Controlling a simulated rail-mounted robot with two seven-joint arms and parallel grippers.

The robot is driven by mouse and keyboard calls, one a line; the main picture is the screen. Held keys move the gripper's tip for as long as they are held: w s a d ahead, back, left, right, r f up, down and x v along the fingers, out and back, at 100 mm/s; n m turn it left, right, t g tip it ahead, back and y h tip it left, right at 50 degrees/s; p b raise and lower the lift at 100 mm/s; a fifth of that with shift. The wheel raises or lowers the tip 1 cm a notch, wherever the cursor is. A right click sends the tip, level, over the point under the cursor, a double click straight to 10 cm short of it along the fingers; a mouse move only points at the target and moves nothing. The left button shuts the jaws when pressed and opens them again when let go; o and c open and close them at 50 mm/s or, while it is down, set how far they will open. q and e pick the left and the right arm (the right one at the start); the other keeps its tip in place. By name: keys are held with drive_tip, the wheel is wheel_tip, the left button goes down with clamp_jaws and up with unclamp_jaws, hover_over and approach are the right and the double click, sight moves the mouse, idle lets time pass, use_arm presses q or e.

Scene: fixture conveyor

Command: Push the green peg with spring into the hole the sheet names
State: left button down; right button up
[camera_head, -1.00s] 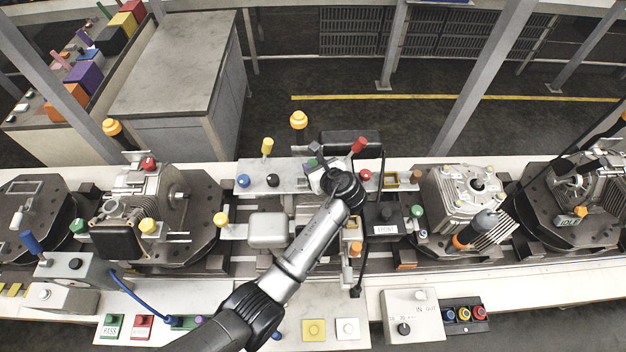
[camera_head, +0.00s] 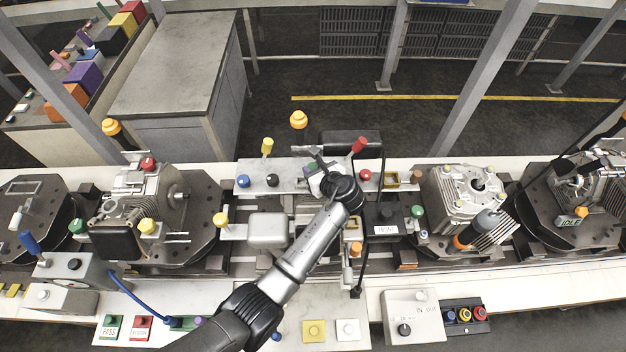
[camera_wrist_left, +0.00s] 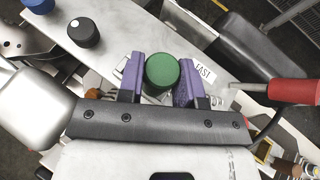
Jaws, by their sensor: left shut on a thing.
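In the left wrist view, the green peg (camera_wrist_left: 162,71) shows as a round green cap between the purple fingers of my left gripper (camera_wrist_left: 160,80). The fingers are shut on it. The peg's lower part, its spring and any hole under it are hidden. In the head view, my left gripper (camera_head: 319,172) is over the pale panel (camera_head: 291,171) at the middle of the line. I cannot tell whether the peg is in a hole. A small label reading FAST (camera_wrist_left: 203,73) lies beside the peg. I cannot make out the sheet. My right gripper is not in view.
A blue knob (camera_head: 243,181) and a black knob (camera_head: 272,180) stand left of the gripper. A red-handled tool (camera_head: 358,146) stands close on its right. Engine units (camera_head: 478,189) sit along the conveyor on both sides. A black cable hangs right of the gripper.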

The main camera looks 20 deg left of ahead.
use_arm(q)
drive_tip(key=shift+f, duration=0.35)
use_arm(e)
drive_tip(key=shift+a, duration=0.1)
use_arm(q)
drive_tip(key=c, duration=0.7)
unclamp_jaws()
drive_tip(key=shift+r, duration=0.15)
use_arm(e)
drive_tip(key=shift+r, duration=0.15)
